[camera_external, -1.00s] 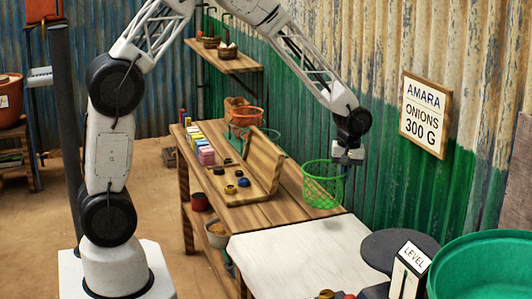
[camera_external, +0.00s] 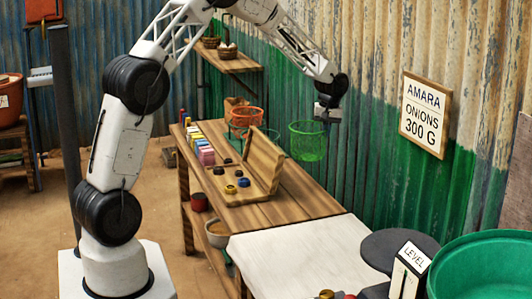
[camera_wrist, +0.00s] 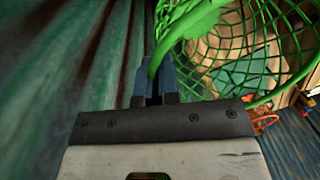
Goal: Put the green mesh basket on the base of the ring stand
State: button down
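The green mesh basket (camera_external: 308,141) hangs from my gripper (camera_external: 327,119), above the far right side of the wooden table and near the corrugated wall. In the wrist view the basket (camera_wrist: 235,60) opens to the upper right, and the blue fingers of my gripper (camera_wrist: 153,82) are closed on its green rim. I cannot clearly make out a ring stand or its base. An orange basket (camera_external: 245,116) stands at the table's back end, with something thin and greenish beside it.
An open wooden case (camera_external: 262,160) with dark and yellow weights lies on the wooden table (camera_external: 290,208). Coloured boxes (camera_external: 205,152) line its left edge. A white tabletop (camera_external: 300,255), a LEVEL box (camera_external: 408,270) and a large green tub (camera_external: 485,270) are in front. The white tabletop is mostly clear.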

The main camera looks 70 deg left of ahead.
jog(key=s+a, duration=0.3)
jog(key=a, duration=1.3)
jog(key=s+a+r, duration=0.1)
jog(key=s+a, duration=0.2)
jog(key=a, duration=1.4)
jog(key=shift+s+a+r, duration=0.15)
jog(key=shift+r, duration=0.05)
jog(key=shift+f, duration=0.1)
notch_tip(320, 180, down, 6)
jog(key=shift+f, duration=2.05)
